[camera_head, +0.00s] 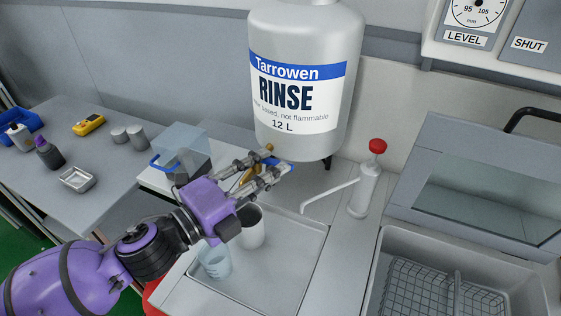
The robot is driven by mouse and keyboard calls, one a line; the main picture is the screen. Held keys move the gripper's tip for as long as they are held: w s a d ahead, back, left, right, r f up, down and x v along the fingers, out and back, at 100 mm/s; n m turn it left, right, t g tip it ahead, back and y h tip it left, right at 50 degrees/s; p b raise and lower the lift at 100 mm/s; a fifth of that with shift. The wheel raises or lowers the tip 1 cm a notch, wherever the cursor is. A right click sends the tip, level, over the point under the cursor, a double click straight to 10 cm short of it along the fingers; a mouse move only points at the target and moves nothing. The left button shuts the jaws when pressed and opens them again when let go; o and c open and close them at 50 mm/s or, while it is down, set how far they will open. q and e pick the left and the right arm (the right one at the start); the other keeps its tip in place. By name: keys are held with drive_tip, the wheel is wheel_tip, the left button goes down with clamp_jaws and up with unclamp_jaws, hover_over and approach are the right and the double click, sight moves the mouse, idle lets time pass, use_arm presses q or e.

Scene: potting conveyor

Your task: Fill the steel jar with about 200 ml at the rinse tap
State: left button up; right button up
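The rinse tap (248,176) is a brass fitting at the bottom front of the large grey RINSE drum (340,95). A blue part, perhaps its lever, shows by the fingertips. My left gripper (279,163), on its purple arm, is at the tap, its two fingers spread apart with the tap between them. They partly hide the tap, and I cannot tell whether they touch it. The steel jar (250,232) stands upright on the shallow tray (285,262), below the tap and gripper. The arm hides part of it; its contents cannot be made out. My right gripper is out of view.
A clear beaker (214,262) stands left of the jar. A white pump with a red knob (377,146) and long spout stands right of the tray. A sink with a wire basket (420,290) is further right. A clear box (182,147) stands behind the arm.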

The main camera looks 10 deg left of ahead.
use_arm(q)
drive_tip(key=shift+x, duration=1.8)
drive_tip(key=shift+c, duration=0.6)
clamp_jaws()
